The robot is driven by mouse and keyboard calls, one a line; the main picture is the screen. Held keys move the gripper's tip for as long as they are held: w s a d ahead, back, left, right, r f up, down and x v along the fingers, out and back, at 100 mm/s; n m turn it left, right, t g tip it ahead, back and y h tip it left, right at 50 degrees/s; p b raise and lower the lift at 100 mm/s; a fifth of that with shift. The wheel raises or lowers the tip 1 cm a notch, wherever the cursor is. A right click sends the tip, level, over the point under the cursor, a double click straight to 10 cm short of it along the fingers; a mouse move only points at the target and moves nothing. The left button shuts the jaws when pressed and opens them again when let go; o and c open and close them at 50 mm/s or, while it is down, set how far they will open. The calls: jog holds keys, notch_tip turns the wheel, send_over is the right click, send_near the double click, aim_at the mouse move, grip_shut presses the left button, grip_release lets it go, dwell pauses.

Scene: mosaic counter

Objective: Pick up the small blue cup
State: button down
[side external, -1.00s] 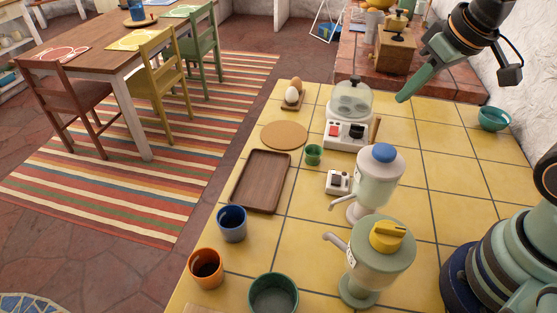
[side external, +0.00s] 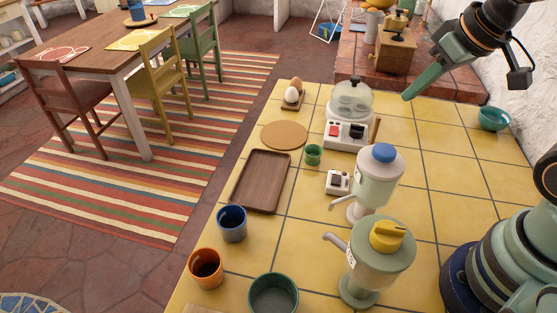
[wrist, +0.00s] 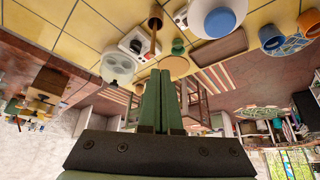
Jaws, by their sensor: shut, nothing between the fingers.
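The small blue cup (side external: 232,226) stands upright on the yellow tiled counter, near its left edge, between the brown tray and the orange cup. In the wrist view the blue cup (wrist: 271,40) is at the upper right, far from the fingers. My gripper (side external: 407,96) is at the upper right of the side view, above the counter and well away from the cup. Its green fingers (wrist: 161,76) are shut together with nothing between them.
An orange cup (side external: 206,269) and a green bowl (side external: 273,296) stand near the blue cup. Two dispensers, one with a blue lid (side external: 383,153) and one with a yellow knob (side external: 388,235), stand between the cup and my arm. A brown tray (side external: 260,182) lies behind the cup.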

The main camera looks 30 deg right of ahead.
grip_release()
jog(key=m+g, duration=0.6)
jog(key=m, duration=0.3)
send_over(233, 224)
jog(key=s, duration=0.2)
notch_tip(233, 224, down, 12)
jog(key=f, duration=0.6)
jog(key=shift+a+f, duration=0.25)
jog(key=shift+f, duration=3.05)
